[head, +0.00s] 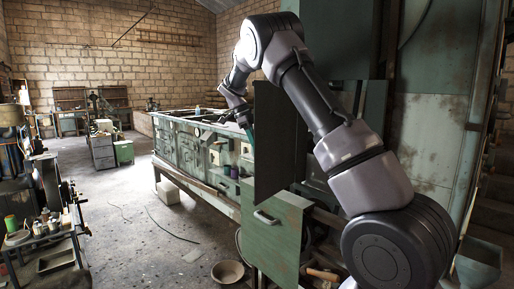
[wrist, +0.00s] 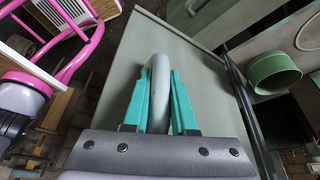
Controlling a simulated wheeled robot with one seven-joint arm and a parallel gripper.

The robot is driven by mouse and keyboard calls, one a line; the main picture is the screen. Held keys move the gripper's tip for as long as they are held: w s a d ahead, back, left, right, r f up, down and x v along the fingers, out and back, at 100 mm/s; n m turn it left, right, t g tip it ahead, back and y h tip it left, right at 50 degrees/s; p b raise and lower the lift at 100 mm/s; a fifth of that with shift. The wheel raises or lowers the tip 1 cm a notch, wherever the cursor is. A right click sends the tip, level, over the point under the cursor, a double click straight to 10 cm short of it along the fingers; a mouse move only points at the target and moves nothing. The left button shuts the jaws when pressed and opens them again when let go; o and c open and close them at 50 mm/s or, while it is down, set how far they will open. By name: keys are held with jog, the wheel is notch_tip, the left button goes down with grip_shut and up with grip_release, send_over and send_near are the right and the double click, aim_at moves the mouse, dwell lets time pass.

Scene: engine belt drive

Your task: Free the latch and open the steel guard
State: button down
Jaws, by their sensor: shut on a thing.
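My gripper (wrist: 160,85) has its teal fingers shut on a grey curved handle (wrist: 160,62) in the wrist view. The handle stands on a flat grey-green panel, which looks like the steel guard (wrist: 201,58). In the head view a tall dark panel (head: 275,140), likely the same guard, stands upright and juts out over the bench. My gripper (head: 250,133) is at its far left side, mostly hidden by it. The handle is hidden in the head view. I cannot make out the latch in either view.
A green drawer front (head: 272,232) with a handle sticks out below the panel. A long green workbench (head: 205,158) runs back to the left. A bowl (head: 228,271) lies on the floor. The wrist view shows a pink tubular frame (wrist: 84,48) and a green cylinder (wrist: 273,72).

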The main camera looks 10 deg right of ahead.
jog(key=shift+s+a+f, duration=0.1)
jog(key=shift+a, duration=0.05)
jog(key=c, duration=0.7)
grip_release()
jog(key=shift+a, duration=0.1)
jog(key=shift+c, duration=0.2)
jog(key=shift+r, duration=0.2)
jog(key=v, duration=1)
jog(key=shift+r, duration=0.2)
